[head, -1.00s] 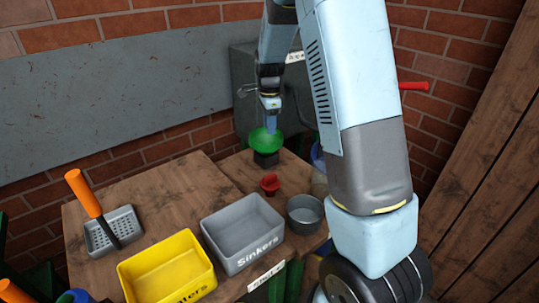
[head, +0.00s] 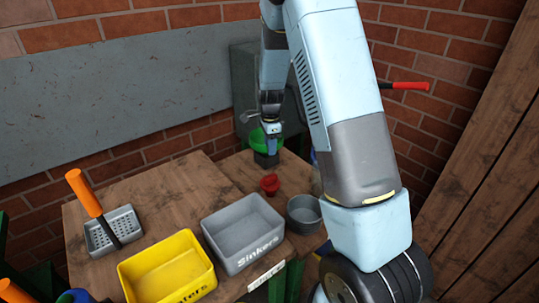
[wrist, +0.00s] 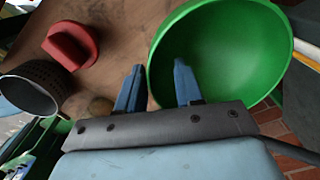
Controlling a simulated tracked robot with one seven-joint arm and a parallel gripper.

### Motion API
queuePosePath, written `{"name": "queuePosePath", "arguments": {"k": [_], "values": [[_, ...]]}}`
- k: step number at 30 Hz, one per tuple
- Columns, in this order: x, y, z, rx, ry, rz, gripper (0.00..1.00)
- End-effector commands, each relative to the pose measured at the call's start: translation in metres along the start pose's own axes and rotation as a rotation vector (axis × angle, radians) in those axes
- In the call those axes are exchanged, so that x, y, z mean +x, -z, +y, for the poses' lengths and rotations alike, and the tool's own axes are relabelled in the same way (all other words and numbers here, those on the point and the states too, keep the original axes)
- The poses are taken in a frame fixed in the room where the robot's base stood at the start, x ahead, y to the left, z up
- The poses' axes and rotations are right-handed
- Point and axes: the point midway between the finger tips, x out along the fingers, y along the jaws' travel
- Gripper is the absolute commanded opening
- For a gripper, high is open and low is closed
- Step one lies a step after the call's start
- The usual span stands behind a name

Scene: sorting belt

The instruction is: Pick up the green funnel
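The green funnel (head: 257,141) sits on a small dark block (head: 265,160) at the back of the table, partly hidden behind my gripper (head: 272,144) in the head view. In the wrist view, the wide green mouth of the funnel (wrist: 225,50) fills the upper right. My gripper (wrist: 158,88) is open there. Its right finger overlaps the inside of the funnel mouth, and its left finger is outside, so the near-left rim shows between the fingers. I cannot tell whether either finger touches the rim.
A red object (head: 270,184) and a round grey container (head: 303,213) stand nearby. A grey Sinkers bin (head: 233,255) and a yellow bin (head: 150,288) are at the front. An orange-handled tool (head: 84,193) rests in a grey holder (head: 113,228). A grey box (head: 245,75) stands behind the funnel.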

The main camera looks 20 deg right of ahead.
Motion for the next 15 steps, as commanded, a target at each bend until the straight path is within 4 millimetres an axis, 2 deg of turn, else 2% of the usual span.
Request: {"name": "queuePosePath", "arguments": {"k": [3, 13, 15], "values": [[-0.0003, 0.0001, 0.0000, 0.000, 0.000, 0.000, 0.35], [-0.0005, 0.0003, 0.0000, 0.000, 0.000, 0.000, 0.03], [-0.0005, 0.0003, 0.0001, 0.000, 0.000, 0.000, 0.00]]}}
